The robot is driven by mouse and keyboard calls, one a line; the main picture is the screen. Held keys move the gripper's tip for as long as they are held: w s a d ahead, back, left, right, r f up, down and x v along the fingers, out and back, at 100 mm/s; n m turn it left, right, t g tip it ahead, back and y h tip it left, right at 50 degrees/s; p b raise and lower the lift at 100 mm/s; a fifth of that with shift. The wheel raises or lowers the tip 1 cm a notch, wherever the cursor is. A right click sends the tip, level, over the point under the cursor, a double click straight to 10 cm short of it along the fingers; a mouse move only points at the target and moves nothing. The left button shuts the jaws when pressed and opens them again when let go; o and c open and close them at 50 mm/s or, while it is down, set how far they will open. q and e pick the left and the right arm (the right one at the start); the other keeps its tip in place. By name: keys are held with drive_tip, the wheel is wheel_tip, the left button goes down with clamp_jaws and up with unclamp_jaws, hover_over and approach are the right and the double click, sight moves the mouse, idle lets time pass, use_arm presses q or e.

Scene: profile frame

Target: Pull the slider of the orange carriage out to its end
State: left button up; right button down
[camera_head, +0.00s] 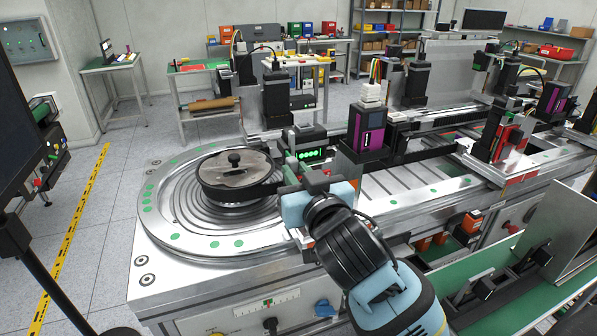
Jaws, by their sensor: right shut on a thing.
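My right gripper (306,214) is at the front edge of the machine bench, just right of the round turntable. Its arm comes in from the bottom right, and its light-blue body and black wrist hide most of what it holds. It is shut on a part there, which looks like the slider of the orange carriage. Only a small orange patch (307,242) shows just below the gripper, against the bench front. How far the slider is out cannot be told. My left gripper is not in view.
A turntable (172,224) with a lidded black pan (237,167) stands left of the gripper. A purple-and-black unit (367,130) stands behind it. More orange blocks (471,222) sit along the bench front to the right. A green-topped surface with metal plates (541,226) lies at the right. The floor at left is clear.

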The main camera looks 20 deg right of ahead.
drive_tip(key=shift+w+a+f, duration=0.1)
drive_tip(key=c, duration=1.3)
unclamp_jaws()
drive_tip(key=shift+s, duration=3.95)
drive_tip(key=s+f+n+g+y, duration=0.1)
drive_tip(key=s+f+g, duration=0.2)
drive_tip(key=f, duration=1)
drive_tip(key=s+f+n+g, duration=0.1)
drive_tip(key=s+f+g, duration=0.1)
drive_tip(key=f, duration=1.2)
drive_tip(key=s+d+f+g, duration=0.1)
drive_tip(key=s+f, duration=0.5)
drive_tip(key=s, duration=0.1)
drive_tip(key=s+d+f+g, duration=0.1)
drive_tip(key=s+f, duration=0.5)
drive_tip(key=s, duration=0.1)
drive_tip(key=s+d+f+g, duration=0.2)
drive_tip(key=s+f, duration=0.4)
drive_tip(key=s, duration=0.1)
drive_tip(key=shift+f, duration=0.3)
